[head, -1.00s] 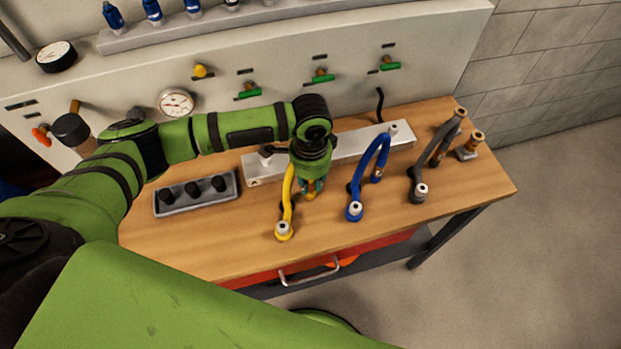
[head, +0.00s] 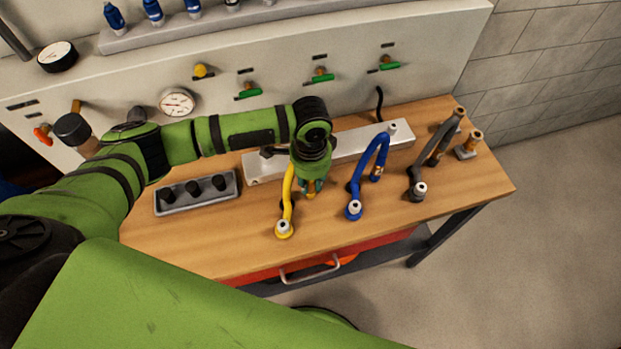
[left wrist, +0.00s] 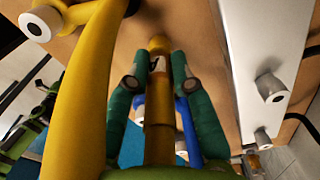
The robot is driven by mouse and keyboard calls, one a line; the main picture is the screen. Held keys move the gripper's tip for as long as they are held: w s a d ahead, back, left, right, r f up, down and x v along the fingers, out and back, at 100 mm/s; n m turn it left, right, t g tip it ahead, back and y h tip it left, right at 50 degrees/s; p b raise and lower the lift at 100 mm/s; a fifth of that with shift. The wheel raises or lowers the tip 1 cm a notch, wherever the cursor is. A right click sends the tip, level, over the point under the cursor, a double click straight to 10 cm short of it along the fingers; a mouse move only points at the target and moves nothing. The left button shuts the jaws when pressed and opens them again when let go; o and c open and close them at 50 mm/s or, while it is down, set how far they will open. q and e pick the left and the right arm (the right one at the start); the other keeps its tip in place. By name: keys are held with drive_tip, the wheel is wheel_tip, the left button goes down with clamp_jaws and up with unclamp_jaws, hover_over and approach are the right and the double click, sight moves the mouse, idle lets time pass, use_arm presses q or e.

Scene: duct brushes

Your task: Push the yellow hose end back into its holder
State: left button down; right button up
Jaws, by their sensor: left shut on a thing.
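The yellow hose (head: 288,200) runs from near the pale bar down to a yellow foot with a white top (head: 284,228) on the bench. My left gripper (head: 311,190) points down just right of it, in front of the bar. In the left wrist view, its green fingers (left wrist: 158,80) are shut on a brass-coloured hose end (left wrist: 158,105), with the yellow hose (left wrist: 80,95) passing large and close on the left. I cannot tell which opening is its holder, nor whether the end touches anything. My right gripper is not in view.
A blue hose (head: 356,186) and a grey hose (head: 416,175) stand to the right on the wooden bench (head: 330,225). The pale bar (head: 345,146) lies behind. A grey tray (head: 197,193) with black knobs is at left. The front strip of bench is clear.

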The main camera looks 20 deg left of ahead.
use_arm(q)
drive_tip(key=shift+f, duration=0.2)
drive_tip(key=c, duration=1)
unclamp_jaws()
wheel_tip(320, 180, up, 12)
